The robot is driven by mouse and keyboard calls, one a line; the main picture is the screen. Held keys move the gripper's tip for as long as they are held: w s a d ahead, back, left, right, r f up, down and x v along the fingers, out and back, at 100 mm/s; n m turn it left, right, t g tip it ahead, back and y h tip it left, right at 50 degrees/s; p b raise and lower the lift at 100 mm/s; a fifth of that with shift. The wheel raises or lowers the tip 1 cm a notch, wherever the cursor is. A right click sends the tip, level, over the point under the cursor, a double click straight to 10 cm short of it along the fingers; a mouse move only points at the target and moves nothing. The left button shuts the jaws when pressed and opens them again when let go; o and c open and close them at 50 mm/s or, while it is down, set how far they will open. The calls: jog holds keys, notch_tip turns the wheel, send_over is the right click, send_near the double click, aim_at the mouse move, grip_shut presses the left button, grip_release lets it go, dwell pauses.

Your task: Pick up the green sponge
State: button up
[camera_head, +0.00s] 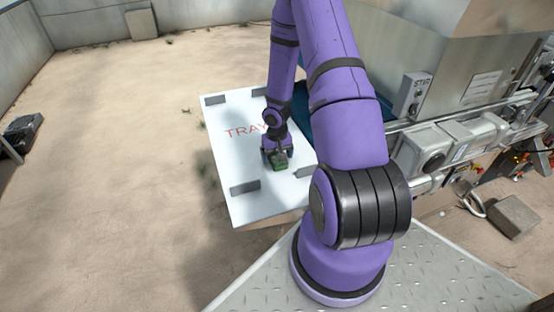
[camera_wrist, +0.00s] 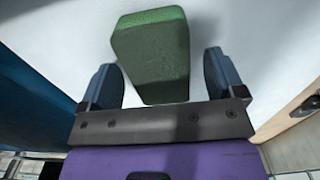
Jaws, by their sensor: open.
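The green sponge (camera_head: 279,163) lies on the white tray board (camera_head: 226,142), which is marked with red letters. My gripper (camera_head: 278,153) is low over the board at the sponge. In the wrist view the sponge (camera_wrist: 152,55) is a green block with a lighter green end. Its near end lies between the two blue-grey fingers of my gripper (camera_wrist: 163,82), with a visible gap on each side. The fingers are open. Whether they are at the sponge's full height I cannot tell.
A machine with a grey control box (camera_head: 413,94) and rails is on the right. Sandy floor (camera_head: 120,150) lies open on the left.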

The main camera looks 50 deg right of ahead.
jog(key=shift+f, duration=0.35)
jog(key=shift+c, duration=0.2)
jog(key=c, duration=1)
jog(key=shift+r, duration=0.15)
notch_tip(320, 180, up, 10)
jog(key=shift+f, duration=0.1)
jog(key=o, duration=0.4)
jog(key=c, duration=0.3)
